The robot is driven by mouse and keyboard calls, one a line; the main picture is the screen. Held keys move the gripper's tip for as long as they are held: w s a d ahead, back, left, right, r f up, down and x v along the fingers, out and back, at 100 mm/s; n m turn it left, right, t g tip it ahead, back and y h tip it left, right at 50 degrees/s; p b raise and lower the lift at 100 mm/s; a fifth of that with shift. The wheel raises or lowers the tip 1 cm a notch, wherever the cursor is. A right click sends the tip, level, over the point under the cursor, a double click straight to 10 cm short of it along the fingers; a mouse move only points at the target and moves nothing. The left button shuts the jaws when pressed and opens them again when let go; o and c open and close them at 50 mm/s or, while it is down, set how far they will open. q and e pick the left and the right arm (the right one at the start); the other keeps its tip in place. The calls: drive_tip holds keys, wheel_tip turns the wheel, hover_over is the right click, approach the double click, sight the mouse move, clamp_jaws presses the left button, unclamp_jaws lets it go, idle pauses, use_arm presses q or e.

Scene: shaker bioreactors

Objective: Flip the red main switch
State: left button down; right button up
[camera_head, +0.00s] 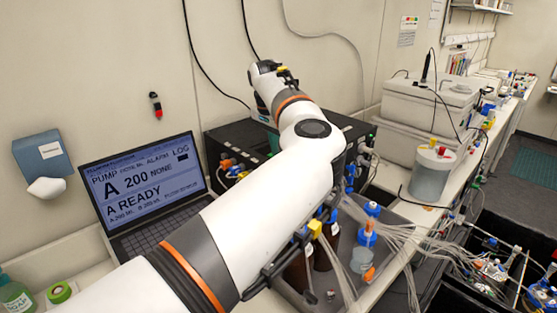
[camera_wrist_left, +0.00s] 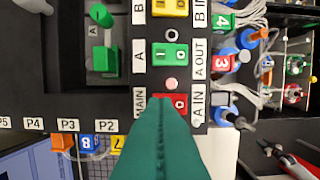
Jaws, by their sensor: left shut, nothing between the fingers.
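The red main switch (camera_wrist_left: 181,101) is on a black panel in the left wrist view, beside a white MAIN label (camera_wrist_left: 140,101). Its lower part is hidden by my left gripper (camera_wrist_left: 163,103), whose green fingers are shut and empty. The fingertips overlap the switch in this view; I cannot tell whether they touch it. A small pale round lamp (camera_wrist_left: 171,84) is just above the switch. In the head view my left arm reaches over to the black pump box (camera_head: 228,142) and hides much of its front, including the switch. My right gripper does not show.
Green (camera_wrist_left: 171,54) and yellow (camera_wrist_left: 171,7) switches stand in line above the red one. A laptop (camera_head: 142,183) is left of the box. Bottles and tubing (camera_head: 405,235) crowd the right. A white lidded container (camera_head: 430,105) stands behind on the bench.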

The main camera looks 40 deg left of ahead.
use_arm(q)
wheel_tip(320, 180, up, 5)
drive_tip(key=p, duration=0.3)
drive_tip(key=shift+f, duration=0.15)
drive_tip(key=shift+f, duration=0.1)
idle(0.4)
